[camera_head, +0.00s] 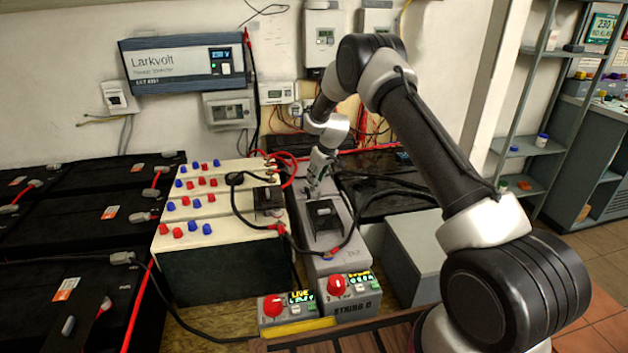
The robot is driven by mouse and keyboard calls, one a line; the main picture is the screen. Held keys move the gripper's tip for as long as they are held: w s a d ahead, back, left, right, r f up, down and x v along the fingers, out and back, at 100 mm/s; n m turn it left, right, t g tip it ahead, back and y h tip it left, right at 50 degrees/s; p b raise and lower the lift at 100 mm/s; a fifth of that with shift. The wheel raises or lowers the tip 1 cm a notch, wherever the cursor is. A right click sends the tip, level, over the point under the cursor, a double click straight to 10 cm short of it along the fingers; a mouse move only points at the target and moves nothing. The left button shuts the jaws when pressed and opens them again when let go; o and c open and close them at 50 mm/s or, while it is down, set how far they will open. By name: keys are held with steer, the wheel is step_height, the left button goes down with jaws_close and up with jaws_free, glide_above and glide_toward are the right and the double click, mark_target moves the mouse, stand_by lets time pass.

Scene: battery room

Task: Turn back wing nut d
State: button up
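My gripper (316,188) points down over the grey battery block in the middle of the bench, near its far end. The gripper is small in this view, and whether its fingers are open or shut does not show. No wing nut can be made out clearly; one at the fingertips would be hidden or too small to see. The grey battery block (320,268) has a black bracket-like part (323,213) on top, in front of my gripper. Black and red cables run to it.
Cream-topped batteries (205,237) with red and blue caps stand left of the grey block. Two control boxes with red knobs, one (350,293) marked STRING, stand in front. A black cable (390,184) loops close right of my gripper. A grey box (415,246) stands right.

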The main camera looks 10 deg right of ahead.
steer(key=shift+x, duration=1.25)
steer(key=shift+c, duration=0.2)
jaws_close()
steer(key=shift+n, duration=0.3)
steer(key=n+g+y, duration=0.1)
steer(key=n, duration=0.4)
steer(key=shift+w+d+n+g+y, duration=0.2)
steer(key=shift+n+g+y, duration=0.1)
steer(key=shift+g+y, duration=0.1)
steer(key=n+g, duration=0.2)
steer(key=n, duration=0.3)
steer(key=shift+w+n, duration=0.15)
steer(key=shift+n, duration=0.15)
